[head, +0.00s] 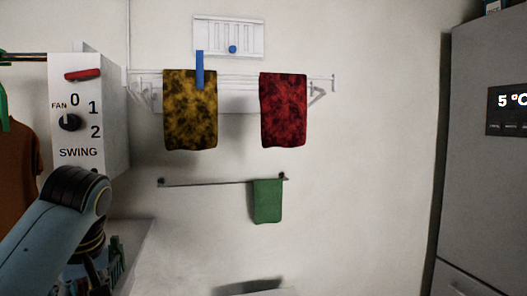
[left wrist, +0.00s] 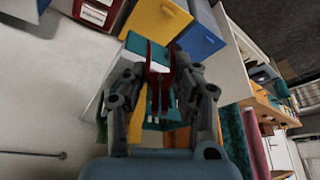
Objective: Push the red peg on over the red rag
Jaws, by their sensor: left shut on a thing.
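The red rag (head: 283,110), mottled red and dark, hangs on the right part of the white wall rack (head: 232,82). No peg shows on it. In the left wrist view my left gripper (left wrist: 159,85) is shut on a red piece, which looks like the red peg (left wrist: 158,57), between its fingers. In the head view my left arm comes in at the lower left, well left of and below the rag. Its fingers are mostly hidden there behind the arm, and the peg does not show. My right gripper is in neither view.
A mottled yellow rag (head: 190,115) with a blue peg (head: 199,70) hangs left of the red rag. Below is a rail (head: 215,182) with a green cloth (head: 267,202). A white control box (head: 90,115) stands at left, a fridge (head: 485,150) at right.

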